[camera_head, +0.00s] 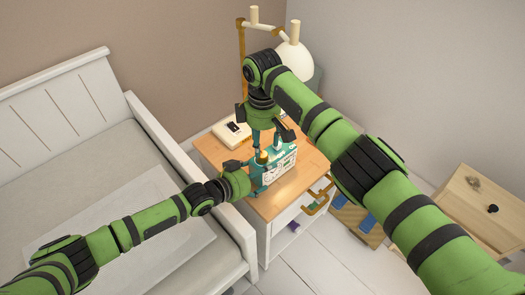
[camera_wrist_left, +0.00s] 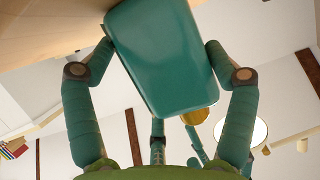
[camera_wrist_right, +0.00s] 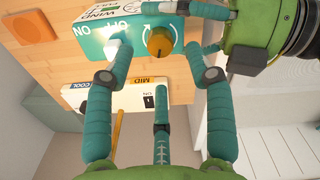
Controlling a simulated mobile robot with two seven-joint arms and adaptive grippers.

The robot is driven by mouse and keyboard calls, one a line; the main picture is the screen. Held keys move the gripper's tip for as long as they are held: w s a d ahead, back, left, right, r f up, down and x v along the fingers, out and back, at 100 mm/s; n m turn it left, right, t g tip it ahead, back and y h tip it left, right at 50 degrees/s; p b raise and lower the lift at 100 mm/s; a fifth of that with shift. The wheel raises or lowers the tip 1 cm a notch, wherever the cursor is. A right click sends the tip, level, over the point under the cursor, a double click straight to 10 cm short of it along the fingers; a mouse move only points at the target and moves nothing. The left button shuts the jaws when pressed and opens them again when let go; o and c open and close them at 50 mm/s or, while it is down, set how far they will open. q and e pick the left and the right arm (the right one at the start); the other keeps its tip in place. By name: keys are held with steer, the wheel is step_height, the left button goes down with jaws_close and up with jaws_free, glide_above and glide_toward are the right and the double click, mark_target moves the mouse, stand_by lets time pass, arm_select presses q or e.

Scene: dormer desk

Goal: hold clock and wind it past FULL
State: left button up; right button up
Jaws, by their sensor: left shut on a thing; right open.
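The clock (camera_head: 284,160) is a teal box with a pale marked face, standing on the wooden nightstand top. Its teal side fills the middle of the left wrist view (camera_wrist_left: 160,60).
The nightstand (camera_head: 283,200) has open drawers with orange handles. A white switch box (camera_head: 229,131) marked COOL and MID lies behind the clock, near the lamp (camera_head: 294,61). An orange square (camera_wrist_right: 33,26) lies on the top. The bed (camera_head: 110,165) is left; a wooden cabinet (camera_head: 470,205) is right.

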mark_target(262, 154)
step_height(262, 154, down, 5)
steer(key=shift+r, duration=0.1)
stand_by(0.3)
jaws_close()
